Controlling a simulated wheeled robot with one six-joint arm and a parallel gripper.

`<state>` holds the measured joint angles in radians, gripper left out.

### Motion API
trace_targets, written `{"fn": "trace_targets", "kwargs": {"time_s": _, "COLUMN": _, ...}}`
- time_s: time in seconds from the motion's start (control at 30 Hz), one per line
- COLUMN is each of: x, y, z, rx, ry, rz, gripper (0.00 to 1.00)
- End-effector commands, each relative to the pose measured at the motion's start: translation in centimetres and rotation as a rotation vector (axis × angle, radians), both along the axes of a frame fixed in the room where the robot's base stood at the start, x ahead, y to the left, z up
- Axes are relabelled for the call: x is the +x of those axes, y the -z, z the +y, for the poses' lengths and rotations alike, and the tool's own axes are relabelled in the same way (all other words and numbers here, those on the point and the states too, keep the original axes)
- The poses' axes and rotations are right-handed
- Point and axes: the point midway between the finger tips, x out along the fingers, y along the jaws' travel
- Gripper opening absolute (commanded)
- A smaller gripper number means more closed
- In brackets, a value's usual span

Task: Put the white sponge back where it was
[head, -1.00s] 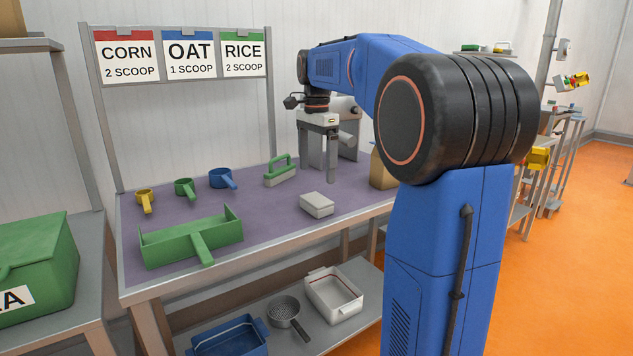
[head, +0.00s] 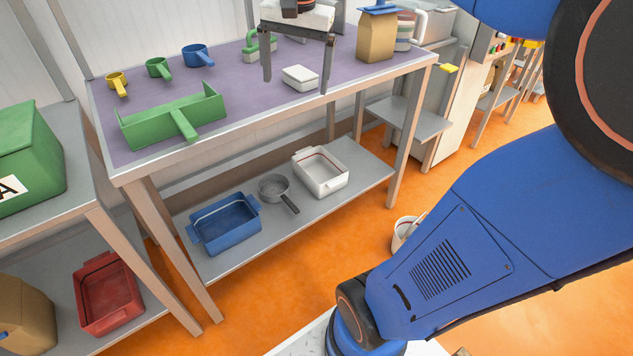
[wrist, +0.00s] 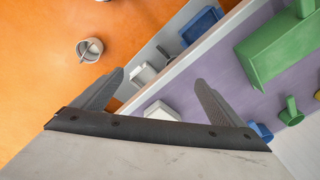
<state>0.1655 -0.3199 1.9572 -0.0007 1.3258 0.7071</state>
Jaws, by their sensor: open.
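The white sponge (head: 300,77) is a small pale block lying on the purple top of the workbench (head: 238,112), near its front edge. My gripper (head: 296,87) is open and empty, fingers pointing down, with one finger on each side of the sponge in the head view. How high the fingertips are above the bench is hard to tell there. In the wrist view a pale block (wrist: 161,111) that looks like the sponge shows between the open fingers, close to the gripper body and apart from the fingertips.
A green brush (head: 260,48) stands behind the sponge. A green tray (head: 172,118) and yellow, green and blue scoops (head: 197,56) lie to the left. A brown bag (head: 376,38) stands to the right. The lower shelf holds a blue bin (head: 224,224), a strainer (head: 274,188) and a white bin (head: 320,172).

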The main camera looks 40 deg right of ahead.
Motion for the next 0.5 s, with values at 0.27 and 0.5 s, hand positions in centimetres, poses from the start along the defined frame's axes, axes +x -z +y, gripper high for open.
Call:
{"fn": "trace_targets", "kwargs": {"time_s": 0.27, "x": -7.9, "y": 5.8, "z": 3.7, "rx": -0.08, "ry": -0.363, "rz": -0.091, "gripper": 0.92}}
{"fn": "trace_targets", "kwargs": {"time_s": 0.5, "x": -13.8, "y": 11.8, "z": 5.7, "rx": -0.164, "ry": -0.657, "rz": -0.164, "gripper": 0.92}}
